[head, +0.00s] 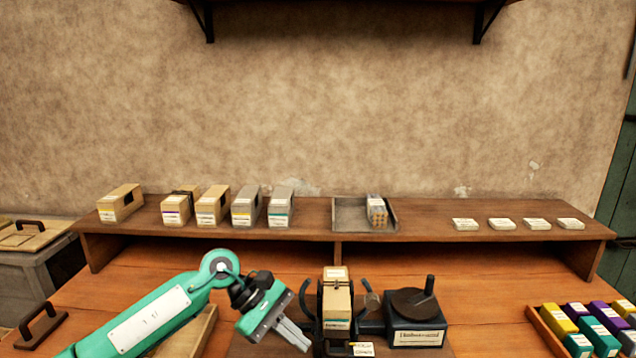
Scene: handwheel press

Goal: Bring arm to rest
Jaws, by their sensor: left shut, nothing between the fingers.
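My left gripper (296,338) comes in from the left on a teal arm. Its fingers are together and empty, pointing down to the right. It is just left of the press, which holds a tan box (337,302) upright between dark curved arms; I cannot tell whether the fingers touch the press. The handwheel (414,303) is a dark disc with an upright knob on a dark green labelled base (416,333), right of the box. My right gripper is not in view.
A raised wooden shelf (290,231) runs along the back with several boxes, a grey tray (364,230) and several white label stacks. A crate (552,331) of coloured blocks stands at the right. A wooden tray (205,328) lies behind my left arm. Bare table shows right of the handwheel.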

